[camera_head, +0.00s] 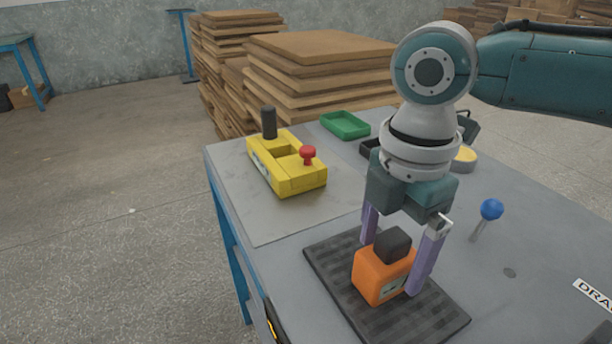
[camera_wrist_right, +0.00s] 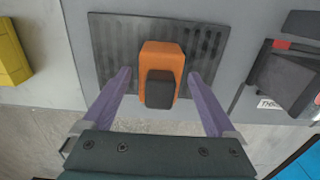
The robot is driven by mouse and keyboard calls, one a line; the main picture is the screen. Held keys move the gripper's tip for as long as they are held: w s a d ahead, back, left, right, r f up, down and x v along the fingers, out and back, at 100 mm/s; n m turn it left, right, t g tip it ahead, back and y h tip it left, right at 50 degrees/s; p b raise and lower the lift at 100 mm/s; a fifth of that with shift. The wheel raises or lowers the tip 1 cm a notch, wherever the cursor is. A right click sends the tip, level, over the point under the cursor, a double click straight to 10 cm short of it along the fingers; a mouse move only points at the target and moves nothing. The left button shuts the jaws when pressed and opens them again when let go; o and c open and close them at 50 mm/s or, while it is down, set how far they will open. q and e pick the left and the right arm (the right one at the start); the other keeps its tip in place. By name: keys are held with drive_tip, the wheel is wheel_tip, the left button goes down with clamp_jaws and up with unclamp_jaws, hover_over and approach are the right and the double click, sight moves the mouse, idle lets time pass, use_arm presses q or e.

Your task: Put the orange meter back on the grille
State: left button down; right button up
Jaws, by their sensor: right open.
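The orange meter (camera_head: 378,275) with a dark grey top block stands upright on the dark ribbed grille (camera_head: 333,262) on the table. In the right wrist view the meter (camera_wrist_right: 161,54) sits over the middle part of the grille (camera_wrist_right: 111,45). My right gripper (camera_head: 388,262) is open, with one purple finger on each side of the meter. In the right wrist view the open fingers (camera_wrist_right: 160,78) show gaps between them and the meter. My left gripper is not in view.
A yellow fixture (camera_head: 290,178) with a black post and red knob stands at the table's left. A green tray (camera_head: 345,125) lies behind it. A blue-balled lever (camera_head: 491,209) stands right of the gripper. Stacked boards (camera_head: 318,75) stand beyond the table.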

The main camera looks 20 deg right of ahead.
drive_tip(key=shift+r, duration=0.35)
wheel_tip(320, 180, up, 11)
drive_tip(key=shift+f+p, duration=0.1)
drive_tip(key=shift+p, duration=1.15)
drive_tip(key=shift+r, duration=0.4)
